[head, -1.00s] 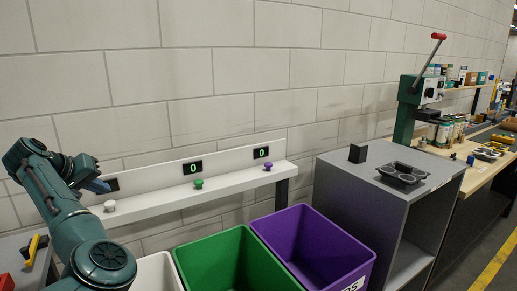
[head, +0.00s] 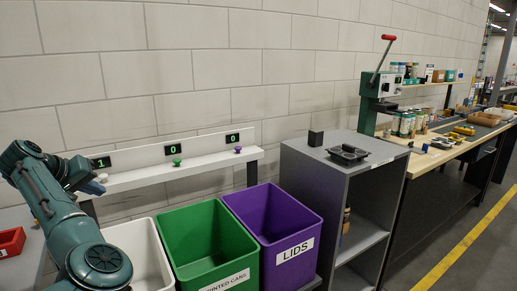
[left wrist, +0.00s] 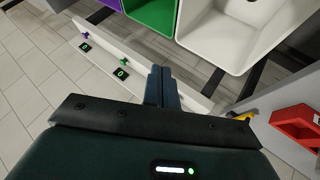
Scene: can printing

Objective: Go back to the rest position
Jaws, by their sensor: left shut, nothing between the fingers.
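My left arm comes in from the left in the head view, and my left gripper (head: 92,187) is at the left end of the white button shelf (head: 190,170). In the left wrist view the left gripper (left wrist: 161,72) has its fingers together with nothing between them. It is over or beside the shelf; I cannot tell whether it touches the white button under it. The green button (head: 177,162) and purple button (head: 238,149) stand on the shelf. The displays read 1 at the left (head: 101,163), then 0 and 0. My right gripper is out of view.
Below the shelf stand a white bin (head: 150,250), a green bin (head: 212,250) and a purple bin (head: 280,225) marked LIDS. A grey cabinet (head: 320,190) with a black tray (head: 347,153) stands right of them. A red bin (head: 10,241) is at the left. Floor is clear at the right.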

